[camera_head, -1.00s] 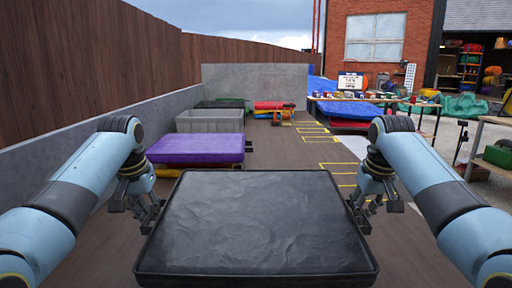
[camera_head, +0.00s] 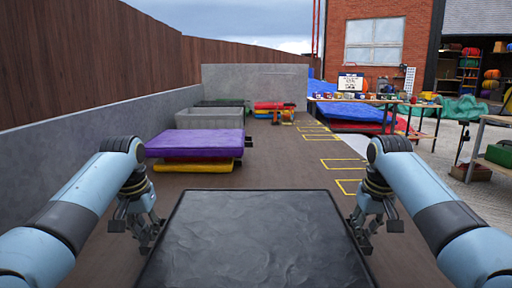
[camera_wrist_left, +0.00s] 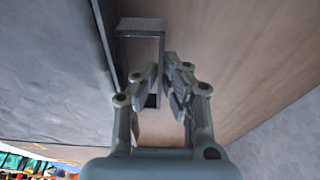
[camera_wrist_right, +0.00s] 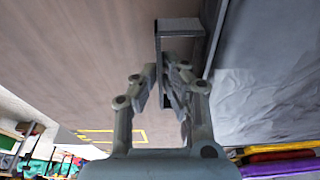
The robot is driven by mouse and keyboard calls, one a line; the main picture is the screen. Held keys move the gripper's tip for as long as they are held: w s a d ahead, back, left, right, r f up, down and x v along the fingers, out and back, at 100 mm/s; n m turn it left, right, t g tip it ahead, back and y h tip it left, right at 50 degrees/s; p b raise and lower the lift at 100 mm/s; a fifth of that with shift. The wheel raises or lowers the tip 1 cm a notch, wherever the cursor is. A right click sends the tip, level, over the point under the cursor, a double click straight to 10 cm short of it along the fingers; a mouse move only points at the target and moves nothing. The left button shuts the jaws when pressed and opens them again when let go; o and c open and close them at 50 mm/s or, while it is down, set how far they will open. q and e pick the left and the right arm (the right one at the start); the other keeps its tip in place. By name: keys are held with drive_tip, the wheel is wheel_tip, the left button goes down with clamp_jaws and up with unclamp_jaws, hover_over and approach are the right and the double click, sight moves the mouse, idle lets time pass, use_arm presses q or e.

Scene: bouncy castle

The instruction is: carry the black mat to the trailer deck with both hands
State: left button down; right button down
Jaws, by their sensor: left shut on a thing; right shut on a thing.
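The black mat (camera_head: 255,240) lies flat across the bottom middle of the head view, its near edge cut off by the frame. My left gripper (camera_head: 150,238) is at its left edge and my right gripper (camera_head: 362,234) at its right edge. In the left wrist view, my left gripper (camera_wrist_left: 160,85) is shut on an angular side handle (camera_wrist_left: 140,26) of the mat. In the right wrist view, my right gripper (camera_wrist_right: 160,82) is shut on the matching handle (camera_wrist_right: 180,27). I cannot tell for sure which surface is the trailer deck.
A purple mat (camera_head: 195,144) lies on a yellow one (camera_head: 193,166) at the left, with a grey crate (camera_head: 210,118) behind. A grey wall (camera_head: 60,150) runs along the left. Tables with items stand at the right.

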use_arm(q)
drive_tip(key=c, duration=1.5)
unclamp_jaws()
use_arm(e)
drive_tip(key=c, duration=1.5)
unclamp_jaws()
